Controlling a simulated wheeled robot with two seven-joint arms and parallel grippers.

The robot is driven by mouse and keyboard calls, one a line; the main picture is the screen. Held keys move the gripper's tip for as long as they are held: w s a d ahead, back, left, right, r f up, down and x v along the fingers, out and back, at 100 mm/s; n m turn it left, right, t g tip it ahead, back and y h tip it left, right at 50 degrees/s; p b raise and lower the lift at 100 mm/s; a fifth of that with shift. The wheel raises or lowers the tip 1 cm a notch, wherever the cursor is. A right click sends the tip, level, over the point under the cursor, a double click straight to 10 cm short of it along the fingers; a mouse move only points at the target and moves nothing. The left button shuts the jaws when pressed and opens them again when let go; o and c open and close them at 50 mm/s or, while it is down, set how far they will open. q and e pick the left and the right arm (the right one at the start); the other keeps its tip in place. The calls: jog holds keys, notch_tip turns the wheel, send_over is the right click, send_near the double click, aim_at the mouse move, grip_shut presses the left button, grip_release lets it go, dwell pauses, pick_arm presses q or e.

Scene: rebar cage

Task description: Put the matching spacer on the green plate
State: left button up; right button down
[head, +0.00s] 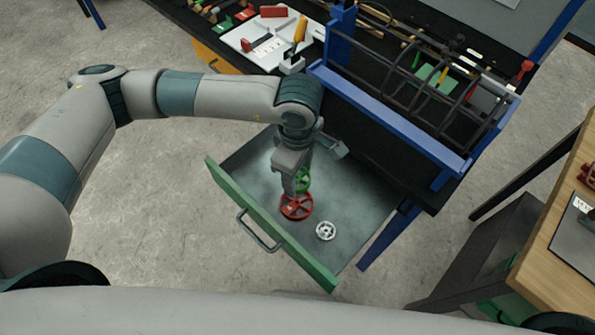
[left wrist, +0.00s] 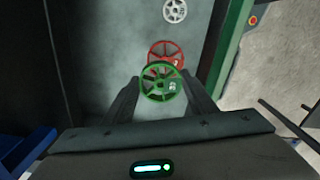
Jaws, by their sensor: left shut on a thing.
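My left gripper (head: 299,184) reaches down into the open drawer (head: 350,185) and is shut on a green wheel-shaped spacer (head: 304,180). In the left wrist view the green spacer (left wrist: 161,83) sits between the two fingertips. A red spacer (head: 297,207) is right beside it, partly overlapped by the green one in the wrist view. A white spacer (head: 326,231) lies apart on the drawer floor. A green plate (head: 434,76) shows behind the bars of the rebar cage (head: 462,92) on the bench. My right gripper is not in view.
The drawer has a green front (head: 265,225) with a handle. A blue beam (head: 390,115) runs along the bench edge in front of the cage. A white board (head: 270,45) with coloured parts lies on the bench. A wooden table (head: 560,215) stands at right.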

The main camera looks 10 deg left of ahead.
pick_arm(q)
jog(key=w+a+r+m, duration=0.1)
jog(key=a+r+m, duration=1.1)
jog(key=a, duration=0.4)
jog(key=shift+w+a+r+m, duration=0.15)
jog(key=shift+w+m, duration=0.15)
jog(key=shift+m, duration=0.5)
